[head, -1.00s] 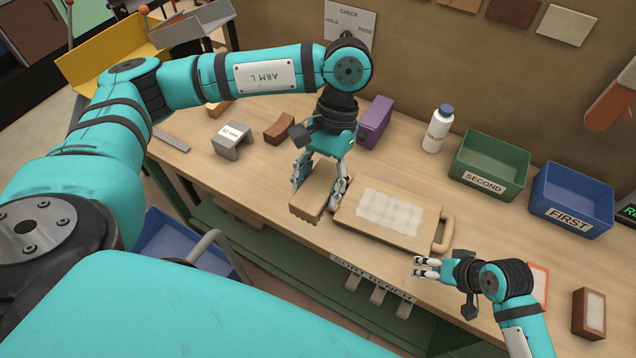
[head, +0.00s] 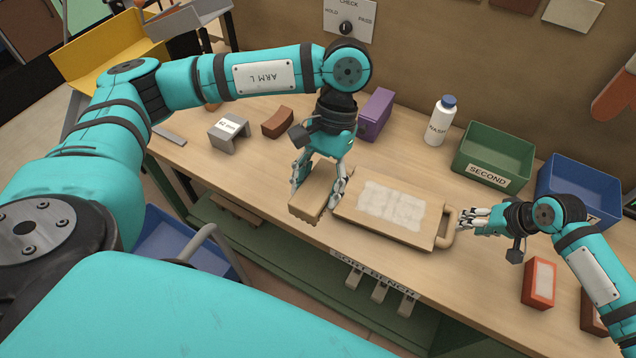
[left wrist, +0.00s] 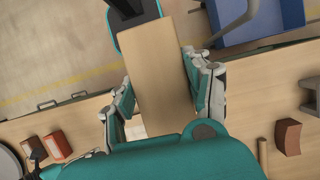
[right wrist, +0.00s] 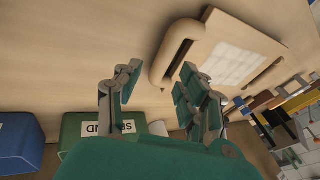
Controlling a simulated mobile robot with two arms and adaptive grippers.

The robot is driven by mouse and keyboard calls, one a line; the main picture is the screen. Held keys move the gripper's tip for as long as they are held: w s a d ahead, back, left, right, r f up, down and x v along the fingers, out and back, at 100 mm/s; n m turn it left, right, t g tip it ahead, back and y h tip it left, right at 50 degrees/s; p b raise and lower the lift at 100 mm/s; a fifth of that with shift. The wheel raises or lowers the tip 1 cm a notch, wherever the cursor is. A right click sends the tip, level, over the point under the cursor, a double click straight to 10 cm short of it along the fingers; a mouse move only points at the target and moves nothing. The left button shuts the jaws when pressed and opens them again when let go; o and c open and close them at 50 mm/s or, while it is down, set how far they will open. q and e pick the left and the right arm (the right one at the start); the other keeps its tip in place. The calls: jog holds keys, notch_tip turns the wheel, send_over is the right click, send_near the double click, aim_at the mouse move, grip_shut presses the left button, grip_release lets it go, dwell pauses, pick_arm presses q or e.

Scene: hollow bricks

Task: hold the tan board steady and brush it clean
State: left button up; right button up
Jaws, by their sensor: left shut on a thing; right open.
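The tan board (head: 420,233) lies flat on the bench, a whitish patch (head: 390,206) on its top and a loop handle (head: 449,228) at its right end. My left gripper (head: 319,190) is shut on a wooden brush (head: 311,197), just left of the board; the brush also fills the left wrist view (left wrist: 158,75). Whether its bristles touch the bench is hidden. My right gripper (head: 462,220) is open beside the handle. In the right wrist view the handle (right wrist: 168,62) appears between and beyond the open fingertips (right wrist: 160,75); I see no grip on it.
Green (head: 494,155) and blue (head: 578,190) bins stand behind my right gripper. A white bottle (head: 440,122), purple block (head: 376,114), brown brick (head: 278,122) and grey block (head: 229,132) stand along the back. An orange brick (head: 539,283) sits at right.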

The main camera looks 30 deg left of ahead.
pick_arm(q)
jog(key=shift+f+b, duration=0.8)
jog(key=shift+f, duration=0.55)
pick_arm(e)
jog(key=shift+x, duration=2.25)
jog(key=c, duration=0.8)
jog(key=shift+f, duration=0.1)
